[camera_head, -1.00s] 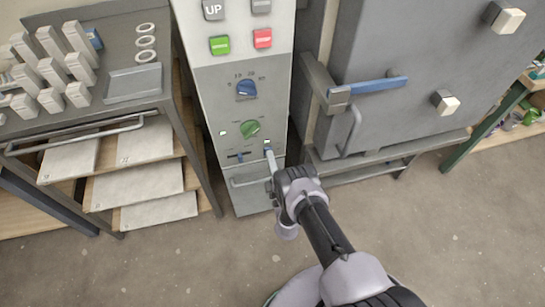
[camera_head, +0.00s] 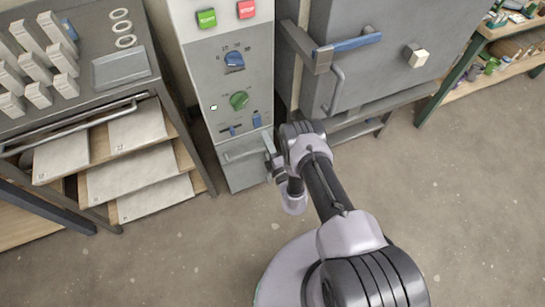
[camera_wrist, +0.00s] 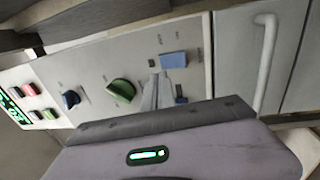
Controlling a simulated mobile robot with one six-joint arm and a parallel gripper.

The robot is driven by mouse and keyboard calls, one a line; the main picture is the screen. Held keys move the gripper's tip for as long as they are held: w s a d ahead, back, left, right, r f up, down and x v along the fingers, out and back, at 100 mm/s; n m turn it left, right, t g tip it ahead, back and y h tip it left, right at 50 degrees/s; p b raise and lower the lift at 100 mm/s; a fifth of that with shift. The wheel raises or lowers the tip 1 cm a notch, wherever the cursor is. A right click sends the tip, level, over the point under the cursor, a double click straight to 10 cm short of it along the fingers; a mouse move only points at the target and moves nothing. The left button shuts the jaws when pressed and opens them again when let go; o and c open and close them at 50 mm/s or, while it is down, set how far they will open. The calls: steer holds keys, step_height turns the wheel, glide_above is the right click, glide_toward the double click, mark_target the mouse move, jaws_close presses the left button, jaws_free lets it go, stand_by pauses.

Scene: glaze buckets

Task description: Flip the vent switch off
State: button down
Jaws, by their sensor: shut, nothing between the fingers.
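The grey control panel (camera_head: 216,86) carries two blue switches low down. The right switch (camera_head: 257,119) stands out as an upright blue block; it also shows in the wrist view (camera_wrist: 173,60). The left switch (camera_head: 232,130) looks lower and shows partly beside my fingers in the wrist view (camera_wrist: 181,98). Their labels are too small to read, so I cannot tell which is the vent. The small lamp above the right switch looks dark. My gripper (camera_head: 268,143) is shut and empty, just below the right switch; its narrow fingers (camera_wrist: 156,92) show no clear contact.
A blue dial (camera_head: 234,62) and a green dial (camera_head: 239,99) sit above the switches. A bar handle (camera_head: 244,152) is below them. A kiln door with a blue-gripped lever (camera_head: 357,42) stands right, and a rack with slabs (camera_head: 130,180) left. Open floor lies in front.

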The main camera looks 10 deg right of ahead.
steer(key=r+p+v, duration=0.1)
steer(key=p+v, duration=0.3)
steer(key=v, duration=0.3)
steer(key=shift+d+r+p, duration=0.2)
steer(key=shift+d+p, duration=0.2)
steer(key=shift+d, duration=0.05)
